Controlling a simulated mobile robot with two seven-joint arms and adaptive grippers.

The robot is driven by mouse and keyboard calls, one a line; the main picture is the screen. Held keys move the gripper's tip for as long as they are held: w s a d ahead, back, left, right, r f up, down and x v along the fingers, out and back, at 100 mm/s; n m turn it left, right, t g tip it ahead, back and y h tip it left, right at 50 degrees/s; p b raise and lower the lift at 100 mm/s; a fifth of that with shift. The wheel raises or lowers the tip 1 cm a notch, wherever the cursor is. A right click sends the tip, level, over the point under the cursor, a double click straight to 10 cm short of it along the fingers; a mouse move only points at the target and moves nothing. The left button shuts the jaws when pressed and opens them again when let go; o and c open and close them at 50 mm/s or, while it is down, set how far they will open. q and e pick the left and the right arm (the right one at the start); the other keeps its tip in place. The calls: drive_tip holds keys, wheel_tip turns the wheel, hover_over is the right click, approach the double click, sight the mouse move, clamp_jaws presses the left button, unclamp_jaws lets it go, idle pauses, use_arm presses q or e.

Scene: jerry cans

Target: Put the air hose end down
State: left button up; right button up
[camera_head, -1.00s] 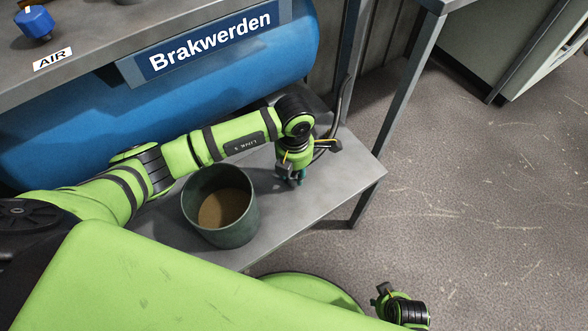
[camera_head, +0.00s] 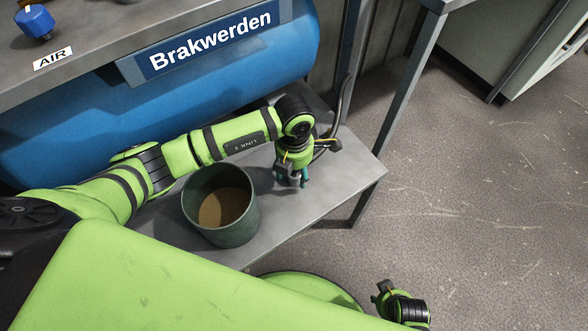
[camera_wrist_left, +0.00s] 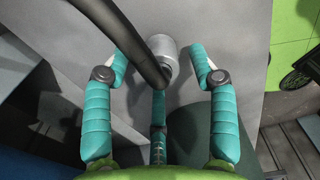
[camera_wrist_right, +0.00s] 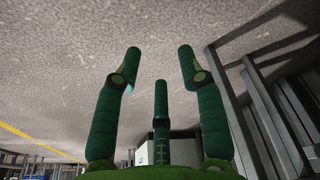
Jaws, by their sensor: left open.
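The air hose end is a grey metal cylinder (camera_wrist_left: 162,58) on a black hose (camera_wrist_left: 128,45). In the left wrist view it is on the grey shelf, between the spread teal fingers of my left gripper (camera_wrist_left: 157,58), with a gap on each side. In the head view my left gripper (camera_head: 291,183) points down at the shelf, and the black hose (camera_head: 344,98) curves up behind it. The hose end itself is hidden there by my gripper. My right gripper (camera_wrist_right: 159,52) is open and empty over the floor. It also shows at the bottom of the head view (camera_head: 380,290).
A dark green open bucket (camera_head: 190,208) with brown contents stands left of my left gripper on the grey shelf (camera_head: 340,176). A blue tank (camera_head: 90,115) lies behind. A metal post (camera_head: 398,110) rises to the right. The shelf's right end is clear.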

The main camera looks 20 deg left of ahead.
use_arm(q)
wheel_tip(320, 180, up, 12)
drive_tip(key=p, duration=0.1)
drive_tip(key=shift+r+p, duration=0.2)
drive_tip(key=shift+p, duration=0.1)
